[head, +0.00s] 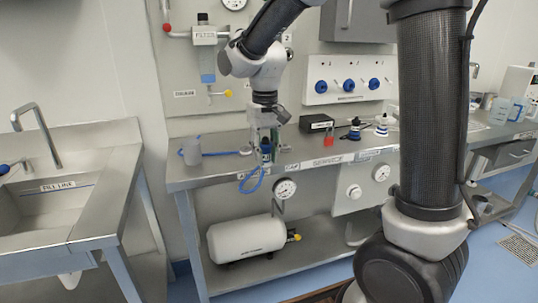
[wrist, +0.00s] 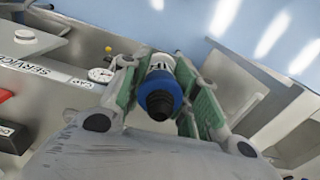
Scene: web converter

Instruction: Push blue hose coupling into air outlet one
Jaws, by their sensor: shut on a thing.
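My gripper (head: 265,138) is shut on the blue hose coupling (head: 266,149), near the front edge of the bench in the head view. In the wrist view the coupling (wrist: 161,88), blue with a black end and a white labelled part, sits between the green-padded fingers of my gripper (wrist: 163,72). A blue hose (head: 250,181) loops below the coupling. A white panel (head: 347,98) on the back wall carries three blue round outlets, the leftmost (head: 321,86) under a small mark I cannot read surely. The coupling is apart from and below this panel.
The steel bench (head: 225,172) holds a clear cup (head: 192,150), a black box (head: 316,123), a red padlock (head: 329,136) and two dark-and-white fittings (head: 355,128). A filter unit (head: 205,50) hangs on the wall to the left. A white tank (head: 246,238) lies on the lower shelf.

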